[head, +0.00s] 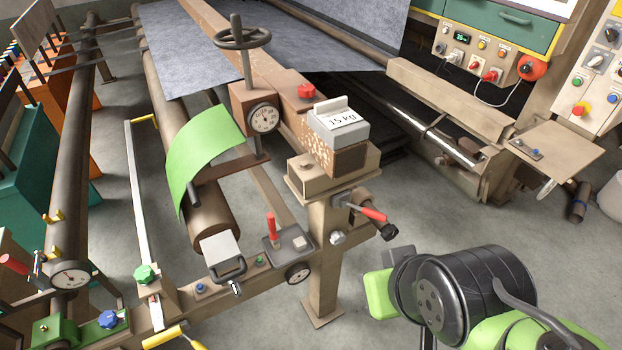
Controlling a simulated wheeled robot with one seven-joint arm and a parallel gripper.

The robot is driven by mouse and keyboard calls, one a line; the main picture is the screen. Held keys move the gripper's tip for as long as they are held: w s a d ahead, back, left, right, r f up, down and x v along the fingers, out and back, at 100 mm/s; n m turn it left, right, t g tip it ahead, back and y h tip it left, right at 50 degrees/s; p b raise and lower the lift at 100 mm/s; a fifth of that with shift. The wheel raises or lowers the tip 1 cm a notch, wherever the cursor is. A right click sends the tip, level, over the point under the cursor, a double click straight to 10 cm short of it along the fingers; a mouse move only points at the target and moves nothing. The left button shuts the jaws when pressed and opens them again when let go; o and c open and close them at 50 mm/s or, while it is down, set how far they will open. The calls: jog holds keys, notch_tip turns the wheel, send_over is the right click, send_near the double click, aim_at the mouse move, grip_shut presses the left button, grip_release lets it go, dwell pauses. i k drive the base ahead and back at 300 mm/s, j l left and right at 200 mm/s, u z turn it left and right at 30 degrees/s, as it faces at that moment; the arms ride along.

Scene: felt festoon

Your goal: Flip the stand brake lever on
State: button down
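A lever with a red grip (370,212) sticks out to the right from the side of the tan stand post (322,262), below the weight block. No readable label shows which of the two is the stand brake lever, and I cannot tell on from off for either. My green and black arm (470,290) is at the lower right, apart from both levers. The fingers of my gripper cannot be made out.
A dark knob (389,232) is close below the red-gripped lever. A green felt sheet (205,150) hangs by the roller at left. Bare floor (440,215) lies right of the post.

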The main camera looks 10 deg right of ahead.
aim_at(343, 202)
jog(key=i+l+u, duration=0.2)
jog(key=u, duration=0.2)
jog(key=i+l+u, duration=0.15)
jog(key=l+u, duration=0.2)
jog(key=i+l+u, duration=0.15)
jog(key=l+u, duration=0.25)
